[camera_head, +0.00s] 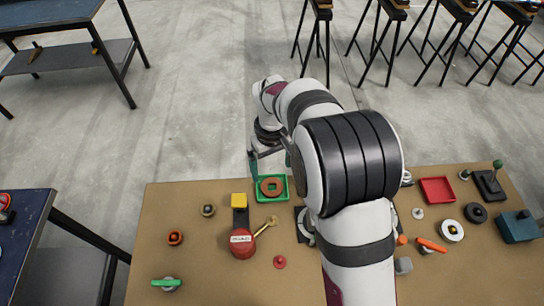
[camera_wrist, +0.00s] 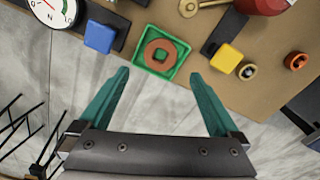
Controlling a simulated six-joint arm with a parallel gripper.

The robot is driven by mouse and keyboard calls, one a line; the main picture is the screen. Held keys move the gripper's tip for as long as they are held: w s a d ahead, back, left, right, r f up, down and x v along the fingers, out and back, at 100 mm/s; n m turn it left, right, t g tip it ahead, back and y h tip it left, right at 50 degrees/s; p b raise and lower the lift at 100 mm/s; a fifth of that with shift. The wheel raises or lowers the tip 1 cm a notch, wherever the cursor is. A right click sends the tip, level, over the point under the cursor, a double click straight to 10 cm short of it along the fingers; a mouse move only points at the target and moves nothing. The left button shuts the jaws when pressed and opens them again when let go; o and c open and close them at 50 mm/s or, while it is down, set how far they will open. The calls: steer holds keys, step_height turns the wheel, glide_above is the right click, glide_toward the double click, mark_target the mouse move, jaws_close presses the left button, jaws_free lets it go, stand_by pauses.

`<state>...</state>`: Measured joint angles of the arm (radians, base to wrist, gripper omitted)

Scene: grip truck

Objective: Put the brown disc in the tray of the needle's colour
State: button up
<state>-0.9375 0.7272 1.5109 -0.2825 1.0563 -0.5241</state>
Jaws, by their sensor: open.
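The brown disc (camera_wrist: 160,52), with a square hole, lies in the green tray (camera_wrist: 143,61) in the wrist view. In the head view the disc (camera_head: 271,187) lies in the same green tray (camera_head: 272,201) at the table's far edge. A red tray (camera_head: 437,190) stands empty at the right. A white gauge (camera_wrist: 52,10) is cut off at the wrist view's top left. It has a red mark and a green one; its needle is not clear. My gripper (camera_wrist: 160,75) is open and empty, its fingers apart on the tray's near side in that view.
Beside the tray are a blue block (camera_wrist: 99,37) and a yellow block (camera_wrist: 226,58). A red round device with a brass key (camera_head: 242,244) stands close by. Knobs and a teal box (camera_head: 518,226) fill the right side. My arm hides the table's middle.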

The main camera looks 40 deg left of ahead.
step_height(320, 180, up, 6)
steer(key=w+d+r+m, duration=0.1)
steer(key=d+r+m, duration=0.25)
steer(key=d, duration=0.45)
steer(key=d+r+m, duration=0.3)
steer(key=d+r, duration=0.1)
steer(key=d, duration=0.4)
steer(key=s+d+m+y, duration=0.1)
steer(key=s+d+m, duration=1.1)
steer(key=s+d, duration=0.3)
steer(key=d, duration=0.2)
steer(key=shift+s+d+f+y, duration=0.2)
steer(key=shift+d+f+y, duration=0.1)
steer(key=shift+d+y, duration=0.1)
steer(key=shift+m, duration=0.25)
